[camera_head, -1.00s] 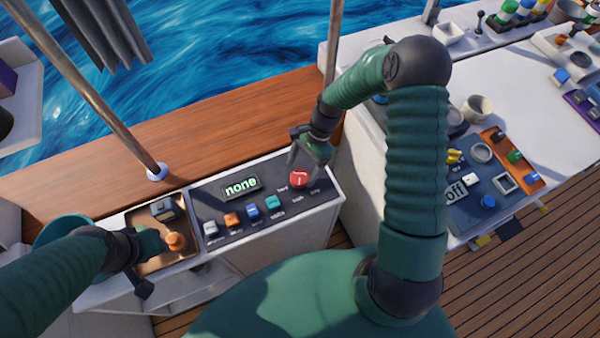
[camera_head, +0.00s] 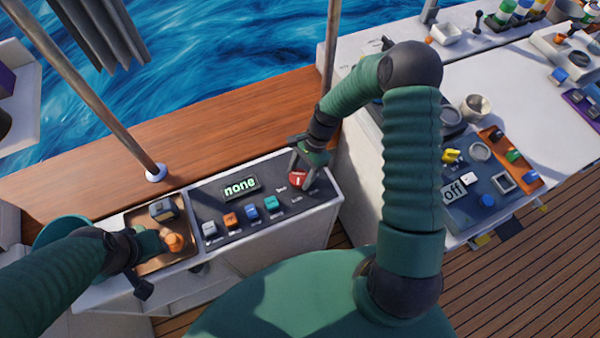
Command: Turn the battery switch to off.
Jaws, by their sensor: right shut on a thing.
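The battery switch is a red round knob (camera_head: 297,179) at the right end of a dark panel (camera_head: 215,202). My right gripper (camera_head: 299,176) comes down over it, with a finger on either side, shut on the knob. The fingers hide part of the knob and some labels. A small display (camera_head: 240,187) on the panel reads "none". My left gripper (camera_head: 150,243) is over the brown tray at the left, near an orange knob (camera_head: 174,242); its fingers are too unclear to tell open from shut.
Several coloured switches, such as the teal one (camera_head: 271,203), line the panel's front. A brown tray (camera_head: 152,264) adjoins it at left. A metal pole (camera_head: 105,110) rises behind the tray. A second console with an "off" sign (camera_head: 454,192) stands at right, past my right arm.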

